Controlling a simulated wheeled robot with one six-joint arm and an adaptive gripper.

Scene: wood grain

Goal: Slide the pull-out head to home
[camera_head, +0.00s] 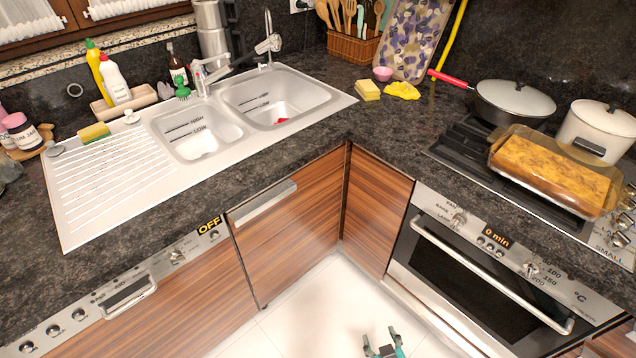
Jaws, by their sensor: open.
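The chrome sink tap (203,78) stands behind the double-bowl steel sink (72,195). Its spout slants up to the right. The pull-out head (268,45) appears to be the pale part at the spout's upper right end; at this size I cannot tell whether it sits fully against the spout. A thin upright chrome piece rises close behind it. My gripper (379,334) is at the bottom edge, above the pale floor, with its teal fingers apart and nothing between them. It is far from the tap and touches nothing.
Bottles (116,80), a green brush (182,88) and a steel canister (212,36) crowd the tap's left and back. A utensil basket (352,46) stands to the right. Pots and a loaf dish (552,170) cover the hob. The floor (325,300) between the cabinets is clear.

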